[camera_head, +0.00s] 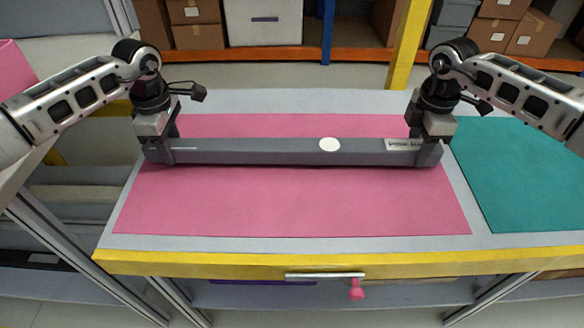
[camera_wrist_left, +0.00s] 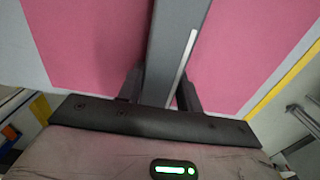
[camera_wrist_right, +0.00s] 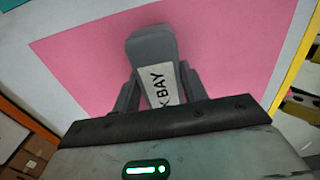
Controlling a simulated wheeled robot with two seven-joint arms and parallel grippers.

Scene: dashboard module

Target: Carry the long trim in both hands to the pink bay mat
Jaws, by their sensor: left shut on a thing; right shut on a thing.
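The long trim (camera_head: 270,151) is a straight grey bar with a white round spot and a white label near its right end. It lies level across the pink bay mat (camera_head: 290,205), left to right, over the mat's middle; whether it touches the mat or hangs just above is hard to tell. My left gripper (camera_head: 160,150) is shut on its left end; the trim also runs between the fingers in the left wrist view (camera_wrist_left: 178,50). My right gripper (camera_head: 428,150) is shut on its right end, where the right wrist view shows the label (camera_wrist_right: 160,88), partly hidden, reading "K BAY".
A teal mat (camera_head: 520,175) lies to the right on the same grey table. The table has a yellow front edge (camera_head: 330,262) with a handle (camera_head: 325,275) and a pink tag (camera_head: 356,290) below. Shelves with boxes (camera_head: 262,20) stand behind. The front of the pink mat is clear.

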